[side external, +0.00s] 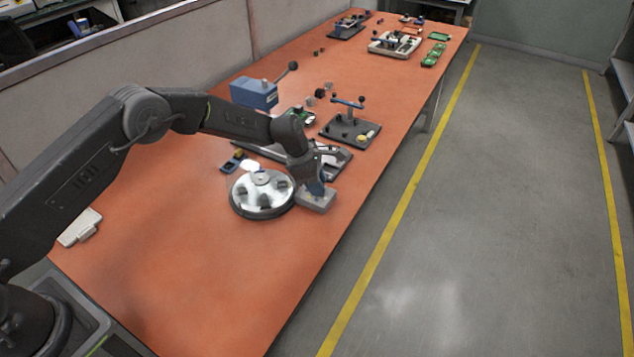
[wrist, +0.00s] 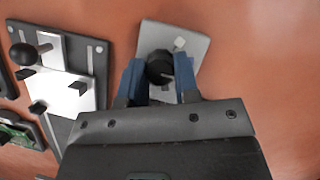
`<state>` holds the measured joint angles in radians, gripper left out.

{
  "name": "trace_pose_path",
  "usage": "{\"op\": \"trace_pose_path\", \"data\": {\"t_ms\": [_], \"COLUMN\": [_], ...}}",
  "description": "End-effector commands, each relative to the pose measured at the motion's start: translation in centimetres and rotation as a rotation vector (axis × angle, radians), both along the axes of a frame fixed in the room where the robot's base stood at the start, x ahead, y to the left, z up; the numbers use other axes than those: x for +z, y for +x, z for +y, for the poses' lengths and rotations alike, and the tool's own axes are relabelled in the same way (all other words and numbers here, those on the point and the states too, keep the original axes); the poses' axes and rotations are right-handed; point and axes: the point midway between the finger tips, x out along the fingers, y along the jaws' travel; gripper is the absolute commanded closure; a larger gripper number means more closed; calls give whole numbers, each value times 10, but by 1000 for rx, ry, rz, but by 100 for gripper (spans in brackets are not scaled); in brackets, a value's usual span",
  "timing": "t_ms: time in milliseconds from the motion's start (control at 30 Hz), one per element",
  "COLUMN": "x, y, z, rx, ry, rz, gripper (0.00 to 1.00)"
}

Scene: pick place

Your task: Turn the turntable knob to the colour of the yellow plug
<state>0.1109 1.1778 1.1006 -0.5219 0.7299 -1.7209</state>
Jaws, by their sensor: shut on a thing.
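The turntable (side external: 240,207) is a round, silvery disc with a dark rim and several dark blocks on it. Beside it on the right is a grey box with the knob, the knob box (side external: 323,203). In the wrist view, the black round knob (wrist: 159,66) stands on this grey plate, with a pale square mark near it. My gripper (side external: 315,188) is over the box; in the wrist view its blue fingers (wrist: 160,75) are shut on the knob from both sides. A small yellow piece (side external: 240,153) shows behind the turntable; I cannot tell if it is the plug.
A dark fixture (side external: 340,135) with a blue lever and a yellow round part stands behind. A grey clamp plate (wrist: 98,60) lies left of the knob in the wrist view. A blue box (side external: 254,94) stands farther back. The near orange table (side external: 200,270) is clear.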

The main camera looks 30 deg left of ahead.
Motion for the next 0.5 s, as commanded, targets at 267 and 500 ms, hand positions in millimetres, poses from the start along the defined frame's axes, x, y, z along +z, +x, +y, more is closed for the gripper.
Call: {"op": "trace_pose_path", "data": {"t_ms": [267,500], "x": [-1,-1], "y": [1,1], "z": [1,1], "rx": [-215,-342], "ry": [-1,1], "rz": [2,1], "gripper": [95,95]}}
